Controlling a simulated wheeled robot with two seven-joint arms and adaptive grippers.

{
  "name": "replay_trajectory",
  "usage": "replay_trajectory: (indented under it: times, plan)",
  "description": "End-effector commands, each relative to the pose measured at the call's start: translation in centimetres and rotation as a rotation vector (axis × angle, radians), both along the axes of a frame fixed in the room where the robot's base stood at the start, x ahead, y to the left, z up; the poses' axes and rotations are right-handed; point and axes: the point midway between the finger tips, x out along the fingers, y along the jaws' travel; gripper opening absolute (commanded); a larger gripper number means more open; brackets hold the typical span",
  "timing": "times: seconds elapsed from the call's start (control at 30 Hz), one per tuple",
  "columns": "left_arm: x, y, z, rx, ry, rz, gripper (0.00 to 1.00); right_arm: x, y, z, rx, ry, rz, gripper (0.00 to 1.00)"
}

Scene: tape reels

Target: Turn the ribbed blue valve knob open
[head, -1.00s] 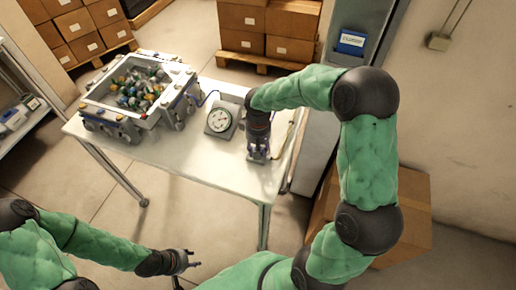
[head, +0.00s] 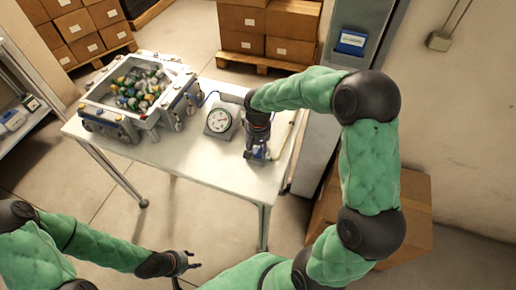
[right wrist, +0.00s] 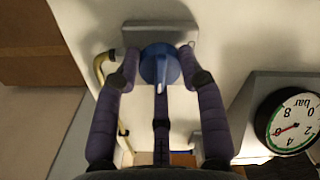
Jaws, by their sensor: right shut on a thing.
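The blue valve knob (right wrist: 160,64) with a pale pointer ridge shows in the right wrist view, in front of a grey block (right wrist: 160,34). My right gripper (right wrist: 158,70) is around it, its purple fingers closed on the knob from both sides. In the head view my right gripper (head: 257,150) reaches down at the right part of the white table, and the knob is mostly hidden there. My left gripper (head: 190,264) hangs low in front of the table, away from the valve; its finger opening is too small to judge.
A pressure gauge (head: 218,121) stands just left of my right gripper; its dial also shows in the right wrist view (right wrist: 290,124). A grey crate (head: 113,129) of small coloured pieces fills the table's left part. The table's front middle (head: 195,160) is clear.

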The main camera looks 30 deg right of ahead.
Motion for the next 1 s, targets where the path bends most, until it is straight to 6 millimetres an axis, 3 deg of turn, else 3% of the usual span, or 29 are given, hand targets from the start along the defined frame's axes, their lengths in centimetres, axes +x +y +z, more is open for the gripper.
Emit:
replay_trajectory:
  times: [0.07,0.1,0.17,0.2,0.63,1.0]
  plan:
    - [0.0,0.0,0.0,0.000,0.000,0.000,0.40,-0.2,0.1,-0.2,0.001,0.006,0.000,0.08]
    - [0.0,0.0,0.0,0.000,0.000,0.000,0.40,-0.2,0.1,-0.2,0.001,0.006,0.000,0.43]
    - [0.0,0.0,0.0,0.000,0.000,0.000,0.40,-0.2,0.1,-0.2,0.001,0.006,0.001,0.60]
    - [0.0,0.0,0.0,0.000,0.000,0.000,0.40,-0.2,0.1,-0.1,0.001,0.006,0.001,0.64]
    - [0.0,0.0,0.0,0.000,0.000,0.000,0.40,0.0,0.0,0.8,-0.001,-0.001,0.001,0.64]
    - [0.0,0.0,0.0,0.000,0.000,0.000,0.40,0.1,0.0,7.5,0.000,-0.003,0.001,0.64]
